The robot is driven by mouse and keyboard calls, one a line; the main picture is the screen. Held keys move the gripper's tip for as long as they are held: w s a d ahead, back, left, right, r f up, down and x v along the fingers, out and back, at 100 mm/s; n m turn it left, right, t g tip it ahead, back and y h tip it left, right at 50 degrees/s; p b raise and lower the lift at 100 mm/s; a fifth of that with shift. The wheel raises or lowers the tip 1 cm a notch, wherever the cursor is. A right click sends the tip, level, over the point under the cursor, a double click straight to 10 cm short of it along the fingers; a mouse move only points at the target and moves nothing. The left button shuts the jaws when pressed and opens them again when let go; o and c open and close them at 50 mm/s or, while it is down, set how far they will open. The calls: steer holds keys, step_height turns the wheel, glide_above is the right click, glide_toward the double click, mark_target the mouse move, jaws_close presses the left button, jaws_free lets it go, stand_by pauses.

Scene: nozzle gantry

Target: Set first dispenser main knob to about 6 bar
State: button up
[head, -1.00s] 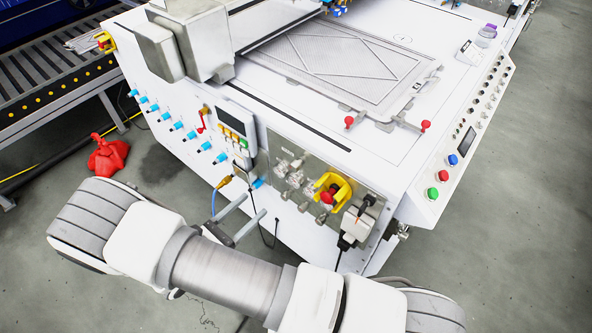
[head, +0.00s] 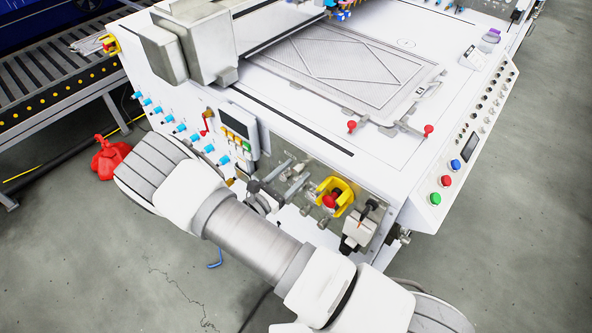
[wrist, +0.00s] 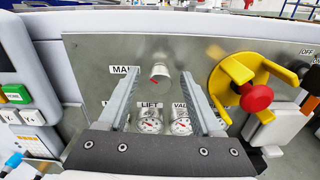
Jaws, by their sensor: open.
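A silver main knob (wrist: 160,73) with a red mark on its face stands out from the metal panel (wrist: 95,50) in the wrist view. A label reading MAI, partly covered by a finger, is to its left. My gripper (wrist: 160,82) is open, one finger on each side of the knob. I see gaps between fingers and knob; whether the tips reach its depth is unclear. Below, two round gauges (wrist: 149,122) with red needles sit between the fingers under labels LIFT and VAL. In the head view, my gripper (head: 297,172) is at the panel and the knob cannot be made out.
A red emergency button (wrist: 256,97) in a yellow guard (wrist: 226,75) is close to the right of my right finger. A button box (wrist: 17,90) is on the left. A white switch box (head: 359,229) is right of the guard. Grey floor is open at right.

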steer(key=shift+w+d, duration=0.4)
jaws_close()
